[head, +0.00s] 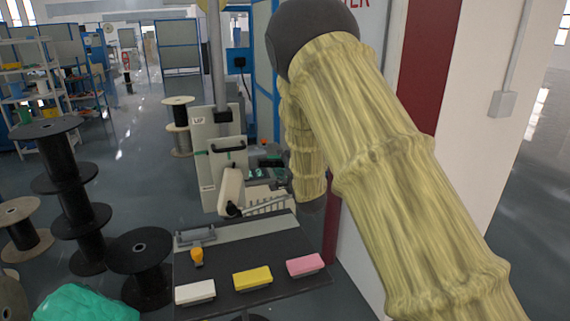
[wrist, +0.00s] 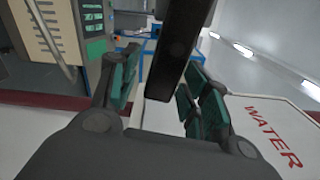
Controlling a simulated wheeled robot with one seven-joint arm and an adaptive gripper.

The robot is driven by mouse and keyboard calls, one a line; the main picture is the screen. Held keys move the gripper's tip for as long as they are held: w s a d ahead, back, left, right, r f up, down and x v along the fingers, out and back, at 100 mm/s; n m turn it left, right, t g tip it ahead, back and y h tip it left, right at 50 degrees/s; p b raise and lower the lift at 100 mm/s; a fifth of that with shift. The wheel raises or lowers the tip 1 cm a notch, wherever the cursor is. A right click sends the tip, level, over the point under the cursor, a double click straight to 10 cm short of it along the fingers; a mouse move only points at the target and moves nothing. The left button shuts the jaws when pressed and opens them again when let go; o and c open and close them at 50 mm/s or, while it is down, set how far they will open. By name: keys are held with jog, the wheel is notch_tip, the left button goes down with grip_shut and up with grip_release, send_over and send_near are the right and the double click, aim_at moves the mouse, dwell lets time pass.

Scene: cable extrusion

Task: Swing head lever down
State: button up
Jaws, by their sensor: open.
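In the head view the machine head (head: 228,165) is a pale upright housing on a grey post, with an "UP" label and a dark handle (head: 228,147) near its top. I cannot tell for sure which part is the head lever. My gripper (head: 264,166) is just right of the housing, partly hidden by my padded arm. In the wrist view my gripper (wrist: 160,72) is open, with green-padded fingers on both sides. A dark bar (wrist: 178,50), possibly the lever, comes down from the top between the fingers. I cannot tell whether it touches them.
A dark table (head: 245,260) below holds white (head: 195,293), yellow (head: 253,278) and pink (head: 305,265) blocks and an orange knob (head: 197,256). Black spools (head: 75,205) stand at the left. A white wall (head: 460,130) with red lettering is close on the right.

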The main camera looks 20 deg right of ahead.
grip_shut()
jog(key=shift+d, duration=0.1)
